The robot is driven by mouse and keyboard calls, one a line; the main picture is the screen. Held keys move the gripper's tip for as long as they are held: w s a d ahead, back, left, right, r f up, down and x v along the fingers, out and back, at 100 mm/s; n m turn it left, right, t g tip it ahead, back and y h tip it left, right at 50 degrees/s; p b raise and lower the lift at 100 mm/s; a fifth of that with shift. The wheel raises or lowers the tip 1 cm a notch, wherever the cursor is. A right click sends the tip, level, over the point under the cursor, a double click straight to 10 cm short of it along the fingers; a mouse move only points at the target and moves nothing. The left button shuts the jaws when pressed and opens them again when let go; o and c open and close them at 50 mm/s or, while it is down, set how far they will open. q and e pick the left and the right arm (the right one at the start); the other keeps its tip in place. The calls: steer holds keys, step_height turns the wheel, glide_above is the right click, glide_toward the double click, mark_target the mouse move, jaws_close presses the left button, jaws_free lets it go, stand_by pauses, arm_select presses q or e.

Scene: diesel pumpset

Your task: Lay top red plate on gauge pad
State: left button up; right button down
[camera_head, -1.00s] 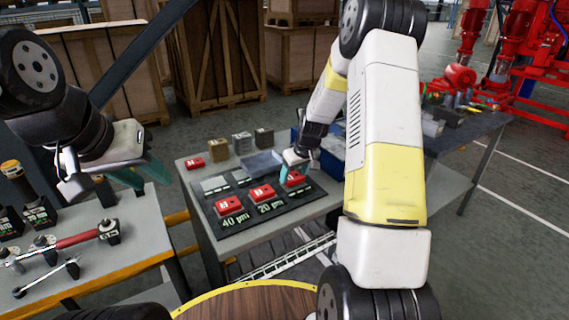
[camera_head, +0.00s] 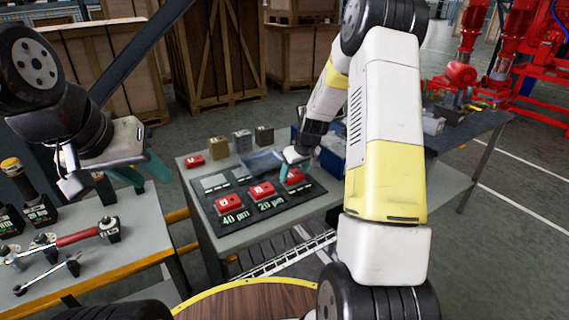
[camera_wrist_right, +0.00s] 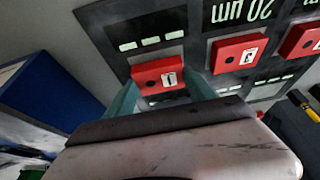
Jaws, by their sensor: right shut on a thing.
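My right gripper (camera_wrist_right: 160,90) is shut on a red plate (camera_wrist_right: 158,74) with a white mark. In the head view this plate (camera_head: 294,176) is at the right end of a row of three red plates on the dark gauge pad (camera_head: 238,232), partly hidden by my right gripper. I cannot tell whether it touches the pad. The middle red plate (camera_head: 261,191) and the left red plate (camera_head: 228,203) lie on the pad by the labels 20 µm and 40 µm. My left gripper (camera_head: 142,174) is open and empty above the left table.
On the pad's table, a separate red block (camera_head: 194,161), small metal blocks (camera_head: 242,139) and a grey tray (camera_head: 262,160) stand behind the pad. A blue bin (camera_wrist_right: 52,90) is beside it. The left table (camera_head: 130,240) holds a red-handled tool (camera_head: 76,238).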

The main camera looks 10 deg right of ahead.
steer(key=shift+f, duration=0.2)
steer(key=shift+f, duration=0.5)
steer(key=shift+c, duration=1.2)
jaws_free()
steer(key=v, duration=0.7)
steer(key=shift+r, duration=0.4)
steer(key=shift+s+r, duration=0.1)
steer(key=shift+r, duration=2.95)
